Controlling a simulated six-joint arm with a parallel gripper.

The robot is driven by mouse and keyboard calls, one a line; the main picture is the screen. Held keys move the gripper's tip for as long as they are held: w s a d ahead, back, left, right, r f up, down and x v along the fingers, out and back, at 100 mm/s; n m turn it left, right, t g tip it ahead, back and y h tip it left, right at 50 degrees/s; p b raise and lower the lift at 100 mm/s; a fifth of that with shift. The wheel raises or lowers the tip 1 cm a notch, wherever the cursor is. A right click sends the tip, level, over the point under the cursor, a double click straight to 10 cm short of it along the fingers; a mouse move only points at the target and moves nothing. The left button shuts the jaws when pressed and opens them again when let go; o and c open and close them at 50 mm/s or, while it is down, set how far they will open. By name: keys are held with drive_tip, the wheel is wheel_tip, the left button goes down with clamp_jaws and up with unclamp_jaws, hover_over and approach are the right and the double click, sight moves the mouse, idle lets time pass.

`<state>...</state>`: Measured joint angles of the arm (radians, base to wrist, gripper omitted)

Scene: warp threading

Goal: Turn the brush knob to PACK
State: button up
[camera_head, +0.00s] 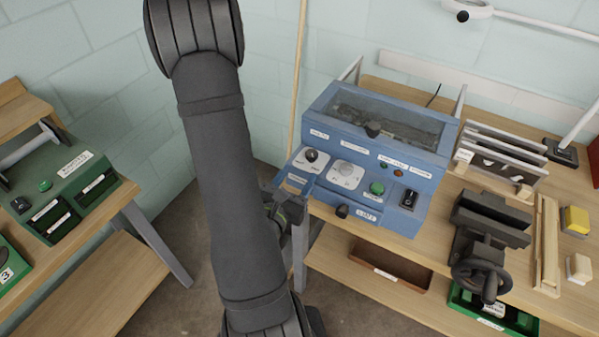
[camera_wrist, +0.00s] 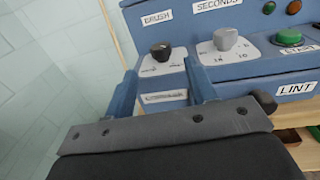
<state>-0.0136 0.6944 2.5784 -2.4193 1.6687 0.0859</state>
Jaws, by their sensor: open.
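The blue machine (camera_head: 375,140) stands on the right-hand bench. Its black brush knob (camera_head: 311,155) is on a white plate at the left of the front panel. In the wrist view the brush knob (camera_wrist: 161,51) sits under the BRUSH label (camera_wrist: 157,18), and the plate's markings are too small to read. My gripper (camera_wrist: 161,68) is open and empty, its two blue fingers apart. The knob appears between and beyond the fingertips, with no contact visible. In the head view my arm partly hides the gripper, left of the panel.
A grey SECONDS knob (camera_wrist: 225,38) is just right of the brush knob. A green START button (camera_wrist: 290,38) is farther right. A black knob (camera_head: 342,211) sticks out below the panel. A dark vise (camera_head: 485,240) stands to the right.

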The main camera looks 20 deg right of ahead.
idle(0.3)
drive_tip(key=m+g+h, duration=0.4)
drive_tip(key=m+g, duration=0.1)
drive_tip(key=g, duration=0.1)
approach(307, 158)
drive_tip(key=shift+x, duration=4.95)
drive_tip(key=shift+n+t, duration=0.3)
drive_tip(key=c, duration=1)
